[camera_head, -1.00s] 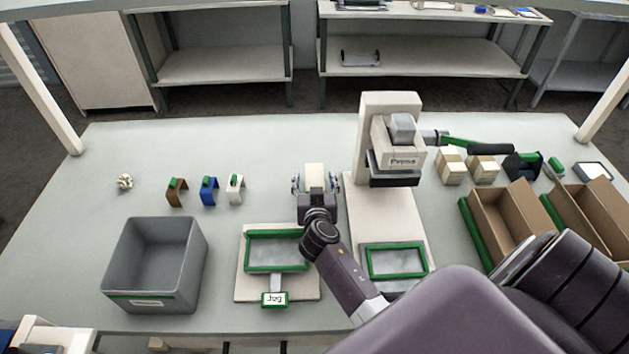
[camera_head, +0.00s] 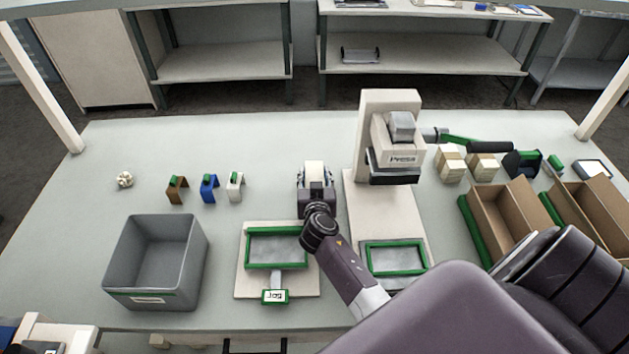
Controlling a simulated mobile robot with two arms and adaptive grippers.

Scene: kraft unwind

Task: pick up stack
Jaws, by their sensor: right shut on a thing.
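The stack (camera_head: 314,172) is a cream block standing left of the press. My right gripper (camera_head: 315,182) is at it, shut on it, with the fingers at its sides. The gripper and wrist hide the lower part of the stack, so I cannot tell whether it touches the table. My left gripper is not in view.
The white press (camera_head: 392,135) stands just right of my gripper. A green-framed jog fixture (camera_head: 277,246) and a grey bin (camera_head: 154,263) are nearer. Brown, blue (camera_head: 209,188) and white clips stand left. Cream blocks (camera_head: 450,164) and cardboard boxes (camera_head: 504,215) are at right.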

